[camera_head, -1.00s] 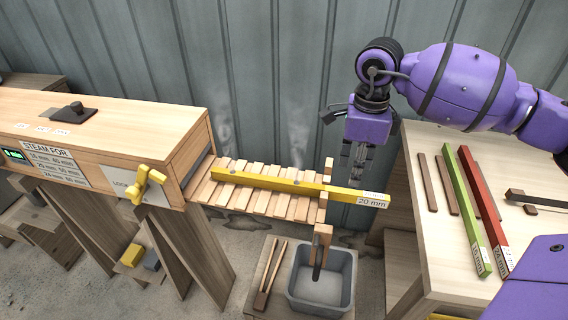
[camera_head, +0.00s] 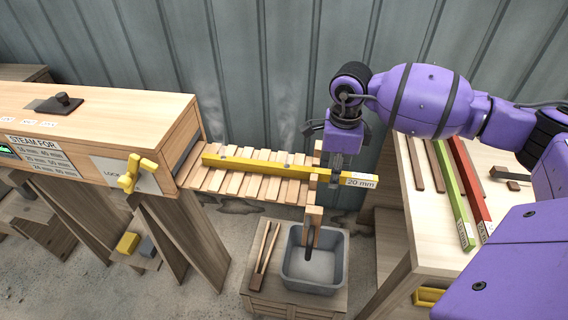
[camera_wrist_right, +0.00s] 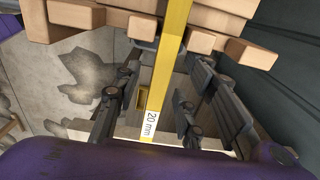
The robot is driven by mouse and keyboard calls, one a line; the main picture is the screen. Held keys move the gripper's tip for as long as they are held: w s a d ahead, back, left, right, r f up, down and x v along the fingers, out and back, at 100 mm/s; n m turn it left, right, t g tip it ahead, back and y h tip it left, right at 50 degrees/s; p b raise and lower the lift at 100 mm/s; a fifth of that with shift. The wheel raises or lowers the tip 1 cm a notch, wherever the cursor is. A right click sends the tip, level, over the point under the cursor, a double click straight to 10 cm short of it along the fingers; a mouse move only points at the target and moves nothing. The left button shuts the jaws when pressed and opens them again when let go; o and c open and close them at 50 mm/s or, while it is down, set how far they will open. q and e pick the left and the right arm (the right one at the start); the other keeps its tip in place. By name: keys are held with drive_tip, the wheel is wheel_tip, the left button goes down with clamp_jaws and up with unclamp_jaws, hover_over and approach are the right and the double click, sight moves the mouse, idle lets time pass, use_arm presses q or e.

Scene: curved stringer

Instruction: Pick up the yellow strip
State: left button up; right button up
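The yellow strip (camera_head: 255,168) lies along a slatted wooden rack (camera_head: 235,184), with its right end, labelled 20 mm, sticking out past the rack. My right gripper (camera_head: 337,180) is at that overhanging end, just left of the label. In the right wrist view the strip (camera_wrist_right: 177,28) runs between the fingers of the gripper (camera_wrist_right: 160,85). The fingers are open, with a gap on each side of the strip. My left gripper is not in view.
A wooden steam box (camera_head: 100,125) with a yellow handle (camera_head: 135,172) stands at the left. A grey bin (camera_head: 318,262) and wooden tongs (camera_head: 265,250) sit below the rack. The right table (camera_head: 425,230) holds green (camera_head: 452,190) and red (camera_head: 470,185) strips.

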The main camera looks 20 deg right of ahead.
clamp_jaws()
drive_tip(key=shift+w+r, duration=0.1)
